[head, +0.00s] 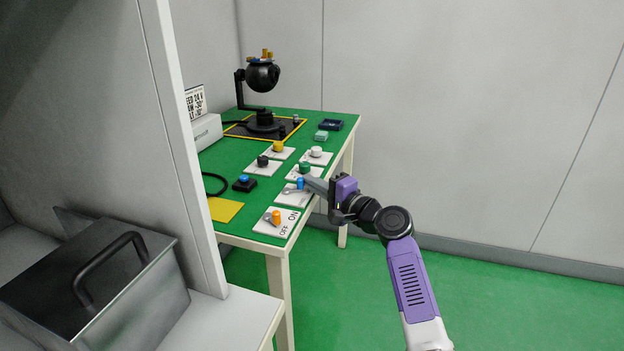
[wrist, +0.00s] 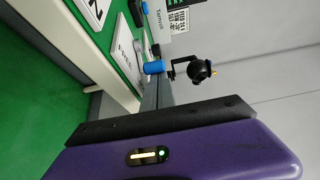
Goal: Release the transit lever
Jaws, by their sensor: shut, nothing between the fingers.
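A black ball-shaped gimbal camera (head: 262,76) stands on its bracket at the back of the green table; it also shows in the wrist view (wrist: 199,70). I cannot tell which part is the transit lever. White plates carry several coloured knobs: orange (head: 276,217) beside OFF and ON marks, blue (head: 300,184), green (head: 305,168), white (head: 316,151), black (head: 262,161) and yellow (head: 278,146). My gripper (head: 310,184) is shut and empty, its fingertips close to the blue knob (wrist: 154,67). I cannot tell whether they touch it.
A black box with a blue button (head: 244,183) and a yellow sheet (head: 225,209) lie on the table (head: 234,155). Small trays (head: 332,124) are at the back right. A white partition (head: 183,150) and a metal bin (head: 95,290) stand at left. Floor right of the table is clear.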

